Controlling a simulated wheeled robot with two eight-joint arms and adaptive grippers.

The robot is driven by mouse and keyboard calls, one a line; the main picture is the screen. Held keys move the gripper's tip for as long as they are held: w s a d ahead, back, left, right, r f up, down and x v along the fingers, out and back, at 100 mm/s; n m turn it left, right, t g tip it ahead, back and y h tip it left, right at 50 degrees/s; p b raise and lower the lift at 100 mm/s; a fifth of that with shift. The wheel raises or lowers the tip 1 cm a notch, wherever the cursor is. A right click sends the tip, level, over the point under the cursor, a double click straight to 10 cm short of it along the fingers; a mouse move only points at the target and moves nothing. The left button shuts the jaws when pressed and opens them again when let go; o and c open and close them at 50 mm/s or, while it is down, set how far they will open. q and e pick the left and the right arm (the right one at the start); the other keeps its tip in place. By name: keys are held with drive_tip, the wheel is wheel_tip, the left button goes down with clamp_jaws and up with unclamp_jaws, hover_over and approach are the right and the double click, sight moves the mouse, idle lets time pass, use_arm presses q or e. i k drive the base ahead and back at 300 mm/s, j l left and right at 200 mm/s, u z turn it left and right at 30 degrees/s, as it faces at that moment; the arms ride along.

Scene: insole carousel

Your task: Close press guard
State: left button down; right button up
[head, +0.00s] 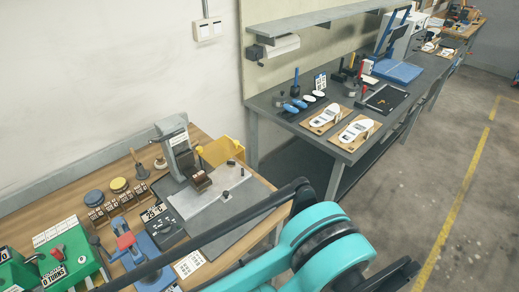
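A small press (178,148) with a grey column stands on the wooden bench at the left, with a brown block (200,180) low at its front. A yellow panel or bin (222,151) is right behind the press; I cannot tell whether it is the press guard or whether it is hinged. A larger blue-framed machine (392,38) stands far back on the grey bench. My teal and black arm crosses the lower middle, in front of part of the bench. I see no gripper fingertips of either hand.
The wooden bench (62,203) holds a green box (72,255), a blue clamp (140,255), round pads and a grey plate (240,208). The grey bench (345,148) holds white insoles on boards (326,118). The floor at right is clear, with a yellow line (455,215).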

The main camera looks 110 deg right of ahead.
sight(222, 150)
drive_tip(key=z, duration=3.5)
